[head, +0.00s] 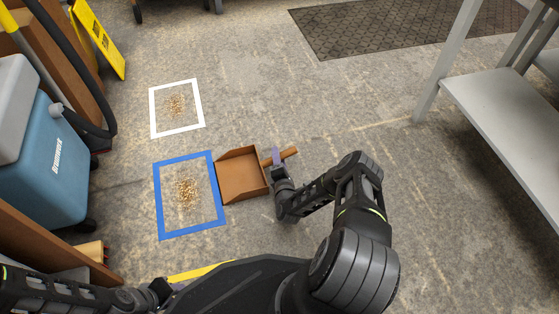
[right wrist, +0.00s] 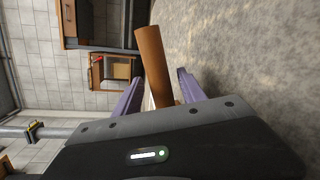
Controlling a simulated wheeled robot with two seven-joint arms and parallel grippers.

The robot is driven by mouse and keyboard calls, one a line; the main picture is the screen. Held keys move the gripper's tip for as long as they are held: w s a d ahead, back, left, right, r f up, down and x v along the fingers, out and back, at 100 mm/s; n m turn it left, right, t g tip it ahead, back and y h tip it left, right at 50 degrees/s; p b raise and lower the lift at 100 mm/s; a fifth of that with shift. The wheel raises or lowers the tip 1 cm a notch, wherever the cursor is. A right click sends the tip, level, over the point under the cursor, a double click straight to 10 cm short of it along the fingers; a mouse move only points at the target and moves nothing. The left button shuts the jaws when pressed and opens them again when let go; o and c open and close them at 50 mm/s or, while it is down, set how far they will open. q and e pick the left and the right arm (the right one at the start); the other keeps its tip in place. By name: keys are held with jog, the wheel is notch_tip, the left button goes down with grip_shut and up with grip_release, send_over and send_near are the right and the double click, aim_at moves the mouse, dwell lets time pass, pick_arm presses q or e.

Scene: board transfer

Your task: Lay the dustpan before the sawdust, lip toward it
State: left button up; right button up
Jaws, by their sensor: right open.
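The brown dustpan (head: 240,178) lies on the floor in the head view, its open lip facing left and its wooden handle (head: 289,154) pointing right. The lip is at the right edge of the blue square outline (head: 215,190), with a sawdust pile (head: 187,191) inside. A second sawdust pile (head: 176,104) lies in the white square outline farther off. My right gripper (head: 276,157) is open at the handle. In the right wrist view, the handle (right wrist: 152,60) runs between its two purple fingers (right wrist: 160,88). At the lower left, my left arm shows, but its jaws cannot be made out.
A blue cleaning machine (head: 55,165) with a black hose stands at the left, near a yellow sign (head: 100,42). A grey shelf table (head: 510,110) stands at the right. A dark mat (head: 400,25) lies at the back. The middle floor is clear.

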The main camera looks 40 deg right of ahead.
jog(key=shift+s+a+r+p, duration=0.25)
jog(key=shift+s+p, duration=0.1)
jog(key=shift+p, duration=0.05)
jog(key=p+v, duration=0.7)
jog(key=v, duration=0.3)
jog(key=shift+p, duration=0.35)
jog(key=shift+s+a, duration=0.3)
jog(key=shift+s, duration=0.25)
